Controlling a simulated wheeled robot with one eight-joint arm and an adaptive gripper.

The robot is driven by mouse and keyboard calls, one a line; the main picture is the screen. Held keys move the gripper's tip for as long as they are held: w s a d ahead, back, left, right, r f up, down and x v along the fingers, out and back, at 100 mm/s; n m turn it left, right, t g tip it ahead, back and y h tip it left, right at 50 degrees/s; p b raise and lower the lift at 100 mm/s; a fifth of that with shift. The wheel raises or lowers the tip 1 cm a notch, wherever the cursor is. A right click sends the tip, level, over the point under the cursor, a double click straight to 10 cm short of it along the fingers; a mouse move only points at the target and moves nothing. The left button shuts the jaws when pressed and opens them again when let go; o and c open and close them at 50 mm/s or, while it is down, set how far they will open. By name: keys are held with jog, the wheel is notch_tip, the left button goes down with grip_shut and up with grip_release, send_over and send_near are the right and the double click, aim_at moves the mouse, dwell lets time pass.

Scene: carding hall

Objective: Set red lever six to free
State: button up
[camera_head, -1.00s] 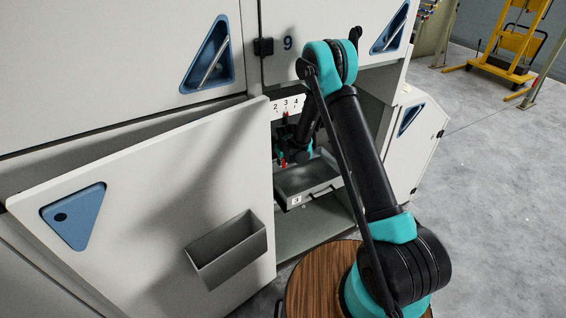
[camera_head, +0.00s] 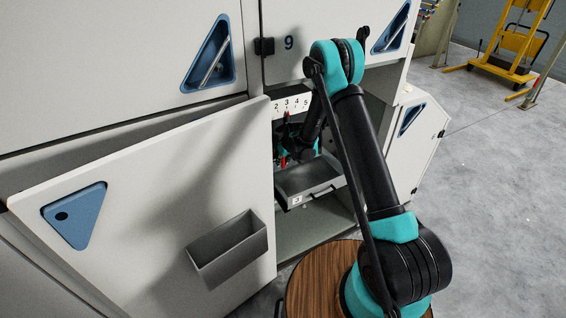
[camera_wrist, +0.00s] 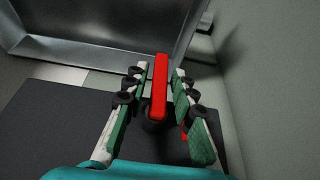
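A red lever (camera_wrist: 160,85) stands between the two fingers of my gripper (camera_wrist: 158,74) in the wrist view. The fingers are open, with a gap visible on each side of the lever. A second bit of red (camera_wrist: 185,133) shows partly behind the right finger. In the head view, my gripper is inside the open cabinet and mostly hidden by my arm. A red lever part (camera_head: 283,161) shows there below the white number strip (camera_head: 291,104), which reads 2, 3, 4, 5. The number of the lever between my fingers cannot be read.
A grey drawer (camera_head: 308,182) marked 3 sits below the levers. The open cabinet door (camera_head: 150,200) with a grey bin (camera_head: 228,248) stands at the left. In the wrist view, a pale wall (camera_wrist: 270,80) runs close on the right. Open floor lies at the right.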

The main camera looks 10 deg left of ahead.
jog(key=shift+o, duration=0.2)
jog(key=v, duration=1.2)
jog(key=shift+w, duration=0.1)
jog(key=s+d+r+m+h, duration=0.1)
jog(key=s+d+r+m, duration=0.2)
jog(key=s+d+r, duration=1.25)
jog(key=s+d+f+m+h, duration=0.1)
jog(key=s+d+m, duration=0.1)
jog(key=s+d, duration=0.3)
jog(key=s+d+f+m, duration=0.1)
jog(key=s+d, duration=0.5)
jog(key=s, duration=0.8)
jog(key=shift+d+f+m+h, duration=0.3)
jog(key=shift+f+m+h, duration=0.1)
jog(key=shift+f, duration=0.05)
